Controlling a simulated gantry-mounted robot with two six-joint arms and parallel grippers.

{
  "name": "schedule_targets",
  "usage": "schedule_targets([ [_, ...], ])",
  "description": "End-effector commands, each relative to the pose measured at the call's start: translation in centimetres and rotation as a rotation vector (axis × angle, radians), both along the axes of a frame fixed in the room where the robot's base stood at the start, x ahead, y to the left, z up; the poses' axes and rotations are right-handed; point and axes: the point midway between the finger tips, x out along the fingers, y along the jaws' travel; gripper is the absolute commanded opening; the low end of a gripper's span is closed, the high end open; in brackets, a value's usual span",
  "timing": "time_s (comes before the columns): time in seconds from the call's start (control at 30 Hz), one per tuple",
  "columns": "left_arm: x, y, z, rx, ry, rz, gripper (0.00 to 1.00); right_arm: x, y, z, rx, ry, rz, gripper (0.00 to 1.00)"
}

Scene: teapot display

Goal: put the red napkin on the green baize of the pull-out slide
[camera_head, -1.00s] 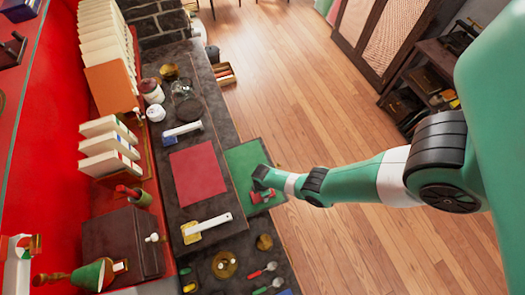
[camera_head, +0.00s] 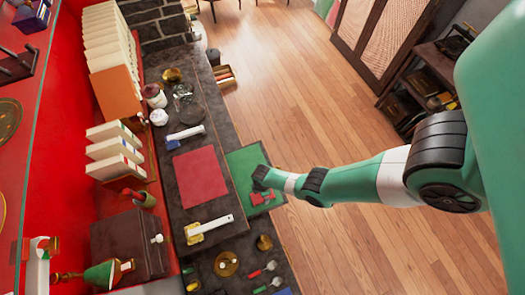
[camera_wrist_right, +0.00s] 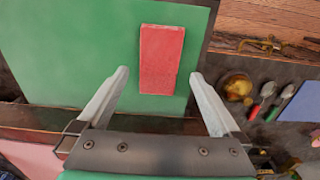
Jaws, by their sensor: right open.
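The red napkin (camera_wrist_right: 162,58), a folded red rectangle, lies on the green baize of the pull-out slide (camera_wrist_right: 60,45) in the right wrist view. It appears flat, with baize on both sides of it. In the head view, the napkin (camera_head: 265,199) shows near the lower end of the green slide (camera_head: 242,165), partly hidden by my right gripper. My right gripper (camera_wrist_right: 158,73) is open and empty, with its fingertips either side of the napkin's lower part in the picture. The gap above the baize is hard to judge. My left gripper is not in view.
A larger crimson square mat (camera_head: 200,178) lies on the dark counter left of the slide. A yellow-and-white tool (camera_head: 208,228) and a blue-and-white tool (camera_head: 186,137) lie nearby. Spoons and a brass bowl (camera_wrist_right: 236,85) are beside the slide. Much of the baize is bare.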

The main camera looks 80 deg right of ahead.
Motion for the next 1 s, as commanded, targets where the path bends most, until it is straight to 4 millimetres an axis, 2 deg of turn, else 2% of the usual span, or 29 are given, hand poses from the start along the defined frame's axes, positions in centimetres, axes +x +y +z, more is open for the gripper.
schedule_targets([
  [0.03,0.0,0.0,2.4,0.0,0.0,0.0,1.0,0.0,0.0,2.4,0.0,0.0,0.0,1.0],
  [0.1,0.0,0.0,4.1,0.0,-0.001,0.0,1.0,0.0,0.0,4.1,0.0,0.0,0.0,1.0],
  [0.2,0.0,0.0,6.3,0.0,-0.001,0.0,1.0,0.0,0.0,6.3,0.0,0.0,0.0,1.0],
  [0.33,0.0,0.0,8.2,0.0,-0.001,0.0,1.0,0.0,0.0,8.2,0.0,0.0,0.0,1.0],
  [0.47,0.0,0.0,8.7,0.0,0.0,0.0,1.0,0.0,0.0,8.7,0.0,0.0,0.0,1.0],
  [0.87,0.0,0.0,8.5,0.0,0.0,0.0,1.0,0.3,-0.1,8.6,-0.002,-0.006,-0.001,1.0],
  [0.97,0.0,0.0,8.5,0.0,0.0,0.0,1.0,3.0,-0.7,9.9,-0.021,-0.063,-0.012,1.0],
  [1.0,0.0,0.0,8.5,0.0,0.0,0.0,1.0,5.1,-1.1,11.0,-0.036,-0.11,-0.021,1.0],
])
